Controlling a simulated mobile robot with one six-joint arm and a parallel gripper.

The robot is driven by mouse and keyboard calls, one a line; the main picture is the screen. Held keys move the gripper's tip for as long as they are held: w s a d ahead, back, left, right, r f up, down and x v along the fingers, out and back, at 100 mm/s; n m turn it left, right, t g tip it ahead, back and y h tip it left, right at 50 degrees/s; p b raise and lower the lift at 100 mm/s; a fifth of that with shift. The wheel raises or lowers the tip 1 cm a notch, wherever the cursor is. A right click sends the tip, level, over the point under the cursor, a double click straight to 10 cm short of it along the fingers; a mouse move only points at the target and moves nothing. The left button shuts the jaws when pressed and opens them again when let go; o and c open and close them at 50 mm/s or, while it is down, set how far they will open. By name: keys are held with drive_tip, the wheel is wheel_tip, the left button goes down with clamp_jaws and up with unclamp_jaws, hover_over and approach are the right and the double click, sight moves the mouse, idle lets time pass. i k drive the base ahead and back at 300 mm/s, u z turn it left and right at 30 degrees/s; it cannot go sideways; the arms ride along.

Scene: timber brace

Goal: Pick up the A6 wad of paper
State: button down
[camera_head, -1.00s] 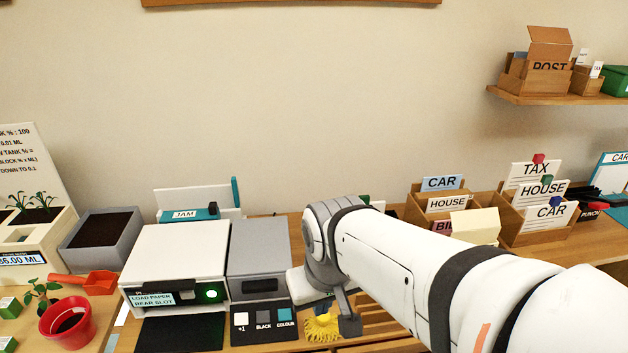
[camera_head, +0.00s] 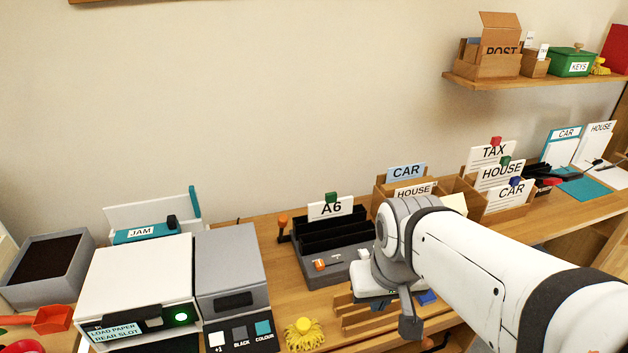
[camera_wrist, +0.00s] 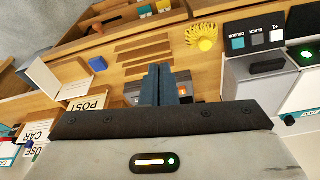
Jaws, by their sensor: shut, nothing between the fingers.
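A white card marked A6 (camera_head: 331,208) with a green clip stands upright at the back of a dark slotted holder (camera_head: 315,265) on the bench. I cannot make out a separate wad of paper in the holder. In the wrist view my gripper (camera_wrist: 160,70) has its two dark fingers shut together with nothing between them. In that view the fingers hide most of the holder, and only bits of grey and orange show beside them. In the head view my arm covers the holder's right side.
A printer (camera_head: 140,285) and a grey box with colour buttons (camera_head: 230,270) stand left of the holder. A yellow pom-pom (camera_head: 304,335) lies in front, beside wooden slats (camera_head: 362,315). Card boxes marked CAR and HOUSE (camera_head: 415,190) stand to the right.

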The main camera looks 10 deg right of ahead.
sight(332, 207)
drive_tip(key=u, duration=2.3)
drive_tip(key=k, duration=1.4)
drive_tip(key=z, duration=1.45)
drive_tip(key=i, duration=1)
drive_tip(key=z, duration=0.1)
